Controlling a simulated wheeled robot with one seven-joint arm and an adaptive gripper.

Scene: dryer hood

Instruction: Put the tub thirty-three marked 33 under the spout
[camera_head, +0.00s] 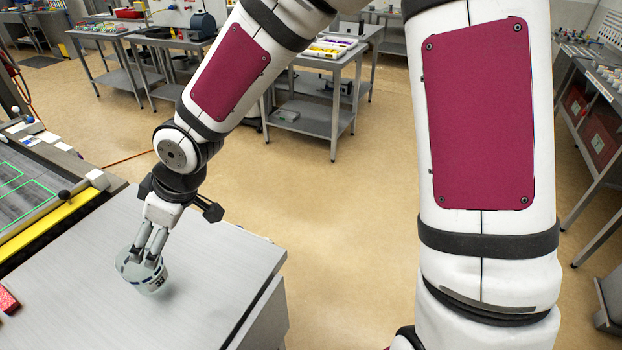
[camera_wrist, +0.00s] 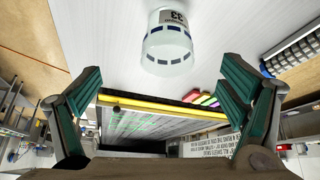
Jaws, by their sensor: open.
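The tub thirty-three (camera_head: 153,283) is a small pale, translucent cup with a dark 33 on its side. It stands on the grey metal table at the lower left. In the wrist view the tub (camera_wrist: 167,45) shows with its 33 upside down and dark dashes around it. My gripper (camera_head: 148,258) is at the tub, its fingers overlapping the tub's upper part in the head view. In the wrist view my gripper (camera_wrist: 162,72) is open, with a wide gap on both sides of the tub; no finger touches it there. I cannot make out a spout in either view.
The grey table (camera_head: 205,262) is mostly bare, with a red object (camera_head: 8,299) at its left edge. A dark panel with green lines (camera_head: 28,185) and a yellow strip (camera_head: 60,222) adjoins it. Open floor (camera_head: 330,240) lies right of the table. Workbenches stand farther back.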

